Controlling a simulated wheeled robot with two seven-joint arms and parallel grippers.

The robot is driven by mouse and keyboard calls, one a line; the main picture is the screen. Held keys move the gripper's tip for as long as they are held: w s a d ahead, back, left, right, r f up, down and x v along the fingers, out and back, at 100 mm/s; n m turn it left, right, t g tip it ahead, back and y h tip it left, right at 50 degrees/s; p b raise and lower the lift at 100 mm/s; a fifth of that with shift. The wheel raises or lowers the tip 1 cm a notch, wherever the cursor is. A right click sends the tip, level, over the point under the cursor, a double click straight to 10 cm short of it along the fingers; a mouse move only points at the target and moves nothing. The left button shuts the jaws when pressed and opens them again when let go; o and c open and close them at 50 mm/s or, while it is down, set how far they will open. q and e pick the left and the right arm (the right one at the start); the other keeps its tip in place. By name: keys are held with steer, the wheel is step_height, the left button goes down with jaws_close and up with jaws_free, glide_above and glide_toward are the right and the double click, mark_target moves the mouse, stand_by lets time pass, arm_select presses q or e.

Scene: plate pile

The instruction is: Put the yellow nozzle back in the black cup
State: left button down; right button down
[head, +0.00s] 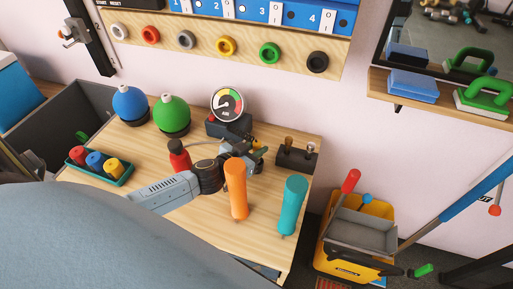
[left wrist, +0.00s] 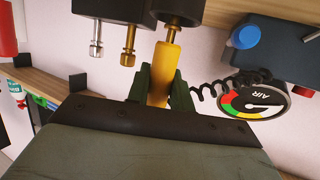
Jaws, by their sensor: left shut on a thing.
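My left gripper (left wrist: 163,85) is shut on the yellow nozzle (left wrist: 160,75), whose body shows between the two dark fingers in the left wrist view. A brass-coloured stem shows at its far end, against a dark round piece (left wrist: 186,12) that may be the black cup; I cannot tell whether they touch. In the head view, my left gripper (head: 256,156) is over the table, between the gauge and the orange handle, and the nozzle is too small to make out clearly. My right gripper is not in view.
A dark block with metal nozzles (head: 297,157) stands just right of the gripper. The air gauge (head: 227,104) is behind it. Orange (head: 236,190) and teal (head: 292,205) handles stand in front. A red bottle (head: 179,158) is left. The front middle of the table is clear.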

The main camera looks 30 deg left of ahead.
arm_select(q)
steer(key=shift+f, duration=0.25)
steer(key=shift+f+b, duration=0.5)
steer(key=shift+f, duration=0.05)
steer(key=c, duration=1.1)
jaws_free()
steer(key=shift+c, duration=0.2)
